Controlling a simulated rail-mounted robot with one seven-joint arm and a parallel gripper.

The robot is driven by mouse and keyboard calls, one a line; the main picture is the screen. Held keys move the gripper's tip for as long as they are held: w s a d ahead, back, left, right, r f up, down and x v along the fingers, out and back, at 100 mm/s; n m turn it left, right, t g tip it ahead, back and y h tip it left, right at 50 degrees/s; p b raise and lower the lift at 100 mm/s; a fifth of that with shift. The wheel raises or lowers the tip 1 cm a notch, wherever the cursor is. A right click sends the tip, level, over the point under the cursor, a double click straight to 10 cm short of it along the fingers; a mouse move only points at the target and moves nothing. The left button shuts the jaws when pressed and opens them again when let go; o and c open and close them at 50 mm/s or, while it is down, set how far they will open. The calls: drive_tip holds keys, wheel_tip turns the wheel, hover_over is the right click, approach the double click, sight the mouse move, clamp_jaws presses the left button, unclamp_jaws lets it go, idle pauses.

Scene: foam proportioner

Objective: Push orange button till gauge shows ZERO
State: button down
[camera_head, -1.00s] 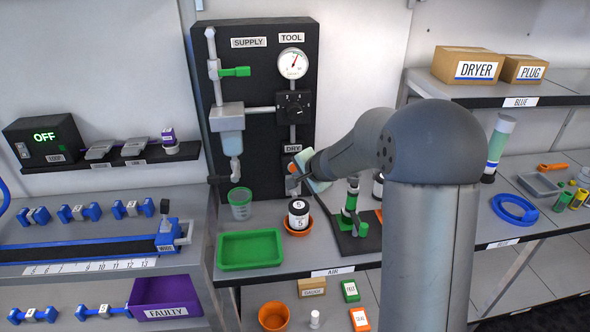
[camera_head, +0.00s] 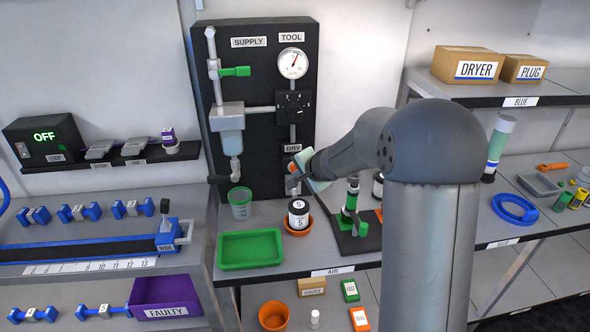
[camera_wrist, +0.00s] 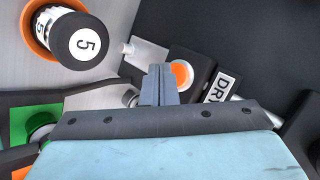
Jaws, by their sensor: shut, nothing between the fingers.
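The orange button (camera_wrist: 181,74) sits in a pale round-ended fitting by the DRY label (camera_wrist: 222,88) in the wrist view. In the head view the button (camera_head: 292,167) shows low on the black panel (camera_head: 262,45). My gripper (camera_wrist: 159,72) is shut and empty. Its fingertips appear just left of the button in the wrist view; whether they touch the fitting I cannot tell. The round white gauge (camera_head: 292,63) under the TOOL label has a red needle pointing up and slightly right. Its numbers are too small to read.
A black jar marked 5 (camera_head: 299,214) stands in an orange dish close to my gripper. A green tray (camera_head: 250,249), a clear cup (camera_head: 240,203) and a green-and-black stand (camera_head: 350,215) are nearby.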

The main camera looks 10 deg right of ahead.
drive_tip(key=shift+w, duration=0.15)
idle(0.6)
drive_tip(key=shift+w, duration=0.3)
drive_tip(key=shift+w, duration=0.4)
idle(0.6)
idle(0.4)
drive_tip(key=shift+s+b, duration=0.65)
drive_tip(key=shift+s, duration=0.2)
drive_tip(key=shift+s, duration=0.1)
drive_tip(key=shift+s+f+b, duration=0.1)
drive_tip(key=shift+s+b, duration=0.9)
drive_tip(key=shift+s, duration=0.15)
drive_tip(key=shift+s+b, duration=0.55)
drive_tip(key=shift+s, duration=0.7)
